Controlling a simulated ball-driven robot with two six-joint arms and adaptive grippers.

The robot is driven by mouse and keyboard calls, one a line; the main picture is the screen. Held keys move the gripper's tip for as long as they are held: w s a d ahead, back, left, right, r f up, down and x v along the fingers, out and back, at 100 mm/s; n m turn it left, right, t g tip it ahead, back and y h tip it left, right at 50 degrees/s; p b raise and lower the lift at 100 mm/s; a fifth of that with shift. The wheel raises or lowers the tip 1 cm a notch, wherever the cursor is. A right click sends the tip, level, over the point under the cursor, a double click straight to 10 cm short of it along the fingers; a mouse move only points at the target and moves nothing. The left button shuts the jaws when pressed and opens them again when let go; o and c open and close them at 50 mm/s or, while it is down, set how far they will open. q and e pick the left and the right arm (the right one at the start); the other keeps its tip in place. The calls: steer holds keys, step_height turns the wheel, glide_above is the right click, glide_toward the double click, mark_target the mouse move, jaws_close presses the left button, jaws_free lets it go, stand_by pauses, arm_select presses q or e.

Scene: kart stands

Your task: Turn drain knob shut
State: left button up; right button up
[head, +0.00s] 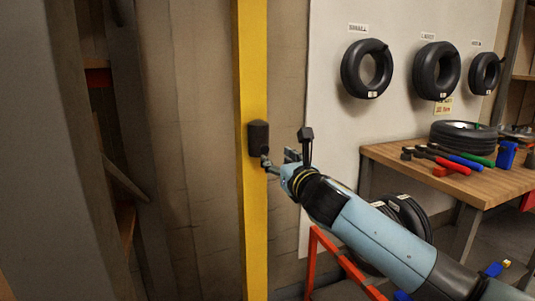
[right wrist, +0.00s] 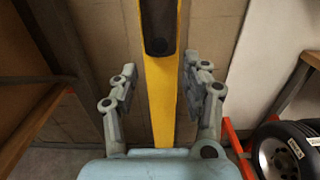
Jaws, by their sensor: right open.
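A black rounded box (head: 258,136) is mounted on the yellow post (head: 252,220) in the head view. It also shows at the top of the right wrist view (right wrist: 159,28). I cannot make out a separate drain knob, and cannot tell whether this black part is it. My right gripper (head: 277,161) is at the post, just below and right of the black box. In the right wrist view its fingers (right wrist: 160,78) are spread, one on each side of the post, with nothing held between them. My left gripper is not in view.
A wooden workbench (head: 484,190) with pliers and a tyre (head: 463,136) stands at the right. Several tyres hang on a white panel (head: 331,135). A red frame (head: 312,262) and more tyres are below my right arm. Shelving stands at the left.

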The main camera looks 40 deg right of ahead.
mark_target(265, 150)
steer(key=x, duration=0.7)
steer(key=shift+w+f+b, duration=0.1)
steer(key=shift+w+b, duration=0.05)
steer(key=shift+b, duration=0.15)
jaws_close()
